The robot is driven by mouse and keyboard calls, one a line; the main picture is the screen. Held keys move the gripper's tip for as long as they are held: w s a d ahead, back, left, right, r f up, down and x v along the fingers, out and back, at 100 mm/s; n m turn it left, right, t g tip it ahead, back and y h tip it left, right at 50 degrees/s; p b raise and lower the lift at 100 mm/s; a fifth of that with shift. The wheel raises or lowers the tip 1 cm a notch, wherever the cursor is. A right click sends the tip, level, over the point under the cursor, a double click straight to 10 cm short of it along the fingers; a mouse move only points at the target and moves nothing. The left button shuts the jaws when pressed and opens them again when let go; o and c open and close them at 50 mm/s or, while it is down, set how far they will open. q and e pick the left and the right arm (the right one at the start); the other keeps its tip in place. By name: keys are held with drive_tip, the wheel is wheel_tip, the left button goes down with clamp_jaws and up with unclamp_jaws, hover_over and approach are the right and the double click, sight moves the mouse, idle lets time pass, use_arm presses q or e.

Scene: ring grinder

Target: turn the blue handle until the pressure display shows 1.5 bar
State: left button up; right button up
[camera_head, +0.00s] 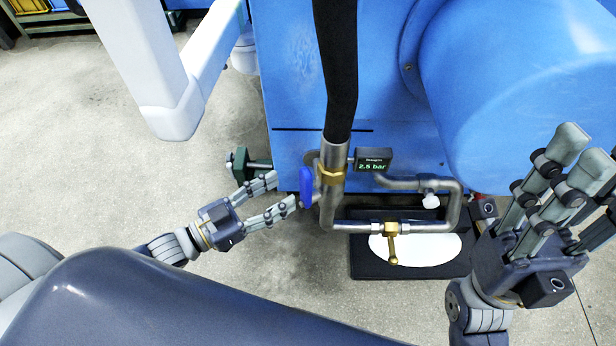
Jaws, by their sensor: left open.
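The blue handle (307,187) sits on the left side of the vertical metal pipe, next to a brass fitting (331,174). The pressure display (373,160) is a small dark box right of the pipe and reads 2.5 bar in green. My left gripper (285,192) is open, its fingers pointing right at the blue handle. The lower fingertip is close to the handle; I cannot tell whether it touches. My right gripper (568,165) is at the right, fingers raised and spread, well away from the handle.
A large blue machine (290,90) fills the back, with a black hose (336,70) running down to the pipe. A brass valve (391,240) hangs on the lower pipe above a black tray (365,268) with a white surface. A dark green part (240,165) lies beyond my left gripper.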

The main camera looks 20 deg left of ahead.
sight(302, 180)
use_arm(q)
drive_tip(key=b+x, duration=0.2)
drive_tip(key=x, duration=0.6)
clamp_jaws()
